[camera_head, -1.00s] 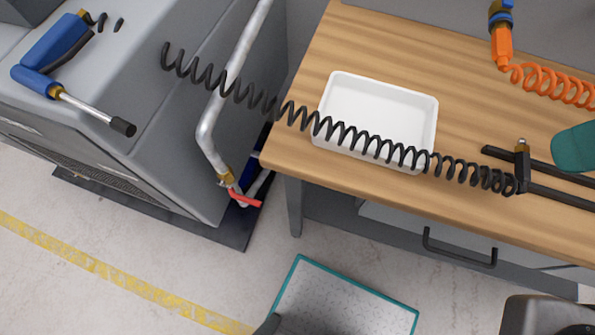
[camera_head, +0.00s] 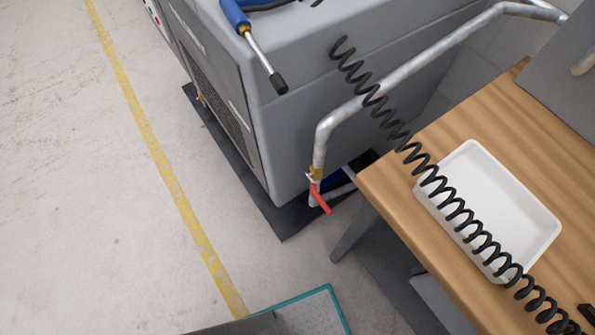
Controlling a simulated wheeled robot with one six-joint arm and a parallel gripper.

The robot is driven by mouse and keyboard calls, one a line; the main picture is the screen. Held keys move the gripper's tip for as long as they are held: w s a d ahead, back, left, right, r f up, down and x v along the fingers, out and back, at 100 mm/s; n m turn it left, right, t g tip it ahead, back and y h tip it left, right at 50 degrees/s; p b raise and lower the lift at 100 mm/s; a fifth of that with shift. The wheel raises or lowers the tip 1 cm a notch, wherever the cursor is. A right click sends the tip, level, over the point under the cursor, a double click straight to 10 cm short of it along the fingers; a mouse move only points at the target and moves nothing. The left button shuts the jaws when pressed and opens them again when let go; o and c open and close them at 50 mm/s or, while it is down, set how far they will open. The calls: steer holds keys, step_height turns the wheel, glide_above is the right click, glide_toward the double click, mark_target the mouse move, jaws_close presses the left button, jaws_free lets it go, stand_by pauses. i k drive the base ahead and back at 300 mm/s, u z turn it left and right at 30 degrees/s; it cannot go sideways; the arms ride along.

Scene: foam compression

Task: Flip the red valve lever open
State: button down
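The red valve lever (camera_head: 320,199) sits low on the metal pipe (camera_head: 321,143), just below a brass fitting (camera_head: 317,173). It points down and to the right, at a slant to the pipe. The valve is between the grey machine and the wooden workbench. My gripper is not in view, and nothing touches the lever.
The grey machine (camera_head: 290,115) stands on a dark mat (camera_head: 283,222) left of the valve. The wooden workbench (camera_head: 400,205) with a white tray (camera_head: 545,243) is to the right. A black coiled hose (camera_head: 428,178) hangs across. Open floor (camera_head: 90,220) lies at left.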

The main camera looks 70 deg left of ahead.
mark_target(321, 201)
steer(key=z, duration=0.05)
steer(key=k, duration=1.3)
steer(key=u, duration=2.15)
